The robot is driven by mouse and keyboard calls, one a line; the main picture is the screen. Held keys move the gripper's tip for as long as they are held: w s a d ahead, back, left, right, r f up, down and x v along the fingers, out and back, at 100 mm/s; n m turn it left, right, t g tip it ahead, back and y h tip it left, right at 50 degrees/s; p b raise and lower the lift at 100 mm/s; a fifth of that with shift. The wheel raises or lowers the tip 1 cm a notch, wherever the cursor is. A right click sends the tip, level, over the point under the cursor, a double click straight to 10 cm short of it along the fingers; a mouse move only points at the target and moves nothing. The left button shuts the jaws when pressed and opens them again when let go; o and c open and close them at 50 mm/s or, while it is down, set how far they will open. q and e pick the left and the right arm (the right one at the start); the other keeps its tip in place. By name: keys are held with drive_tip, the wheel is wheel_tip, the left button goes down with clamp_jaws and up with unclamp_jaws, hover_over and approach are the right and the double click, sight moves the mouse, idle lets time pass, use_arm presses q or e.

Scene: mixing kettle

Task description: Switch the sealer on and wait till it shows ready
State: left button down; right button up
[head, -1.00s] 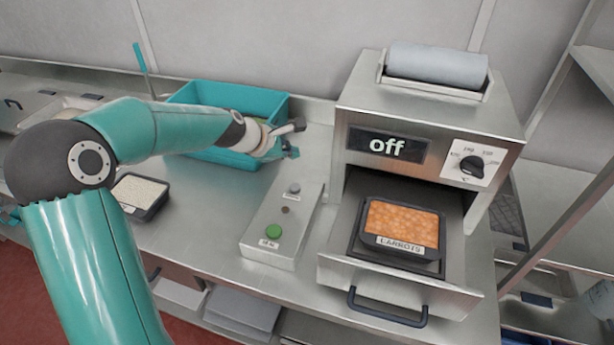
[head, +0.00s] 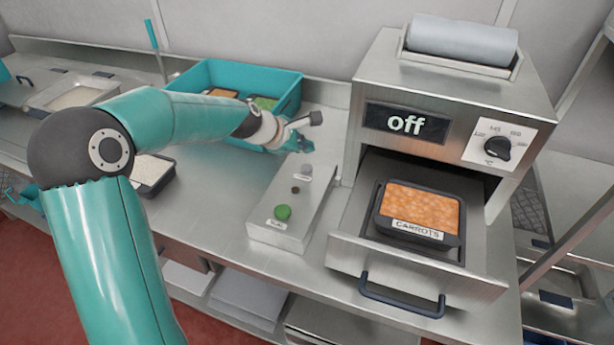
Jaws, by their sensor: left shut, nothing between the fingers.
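The sealer (head: 450,165) is a steel box at the right of the counter. Its dark display (head: 405,124) reads "off". A dial (head: 497,147) sits to the right of the display. Its drawer (head: 415,268) is pulled out and holds a black tray labelled "CARROTS" (head: 424,207). Left of the sealer is a steel control box (head: 294,213) with a green button (head: 282,212), a small dark spot and a grey knob (head: 306,171). My left gripper (head: 304,130) is shut and empty, above the counter beyond the far end of the control box. My right gripper is not in view.
A teal crate (head: 200,72) with filled trays stands behind my left arm. A black tray of white food (head: 153,170) sits on the counter at left. A film roll (head: 462,38) lies on top of the sealer. The drawer and its handle (head: 402,296) jut out in front.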

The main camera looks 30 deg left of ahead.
sight(305, 168)
use_arm(q)
drive_tip(key=shift+f+b, duration=1.1)
drive_tip(key=shift+f, duration=0.65)
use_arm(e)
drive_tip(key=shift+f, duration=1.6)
use_arm(q)
drive_tip(key=shift+f, duration=0.1)
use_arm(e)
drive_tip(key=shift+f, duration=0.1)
use_arm(q)
drive_tip(key=shift+f, duration=0.25)
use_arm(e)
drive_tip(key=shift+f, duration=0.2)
use_arm(q)
drive_tip(key=shift+f+b, duration=0.45)
drive_tip(key=shift+b, duration=0.15)
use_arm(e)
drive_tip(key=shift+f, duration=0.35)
use_arm(q)
drive_tip(key=shift+r, duration=0.1)
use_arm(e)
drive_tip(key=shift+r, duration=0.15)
use_arm(q)
drive_tip(key=shift+r+p, duration=0.8)
drive_tip(key=shift+p, duration=0.15)
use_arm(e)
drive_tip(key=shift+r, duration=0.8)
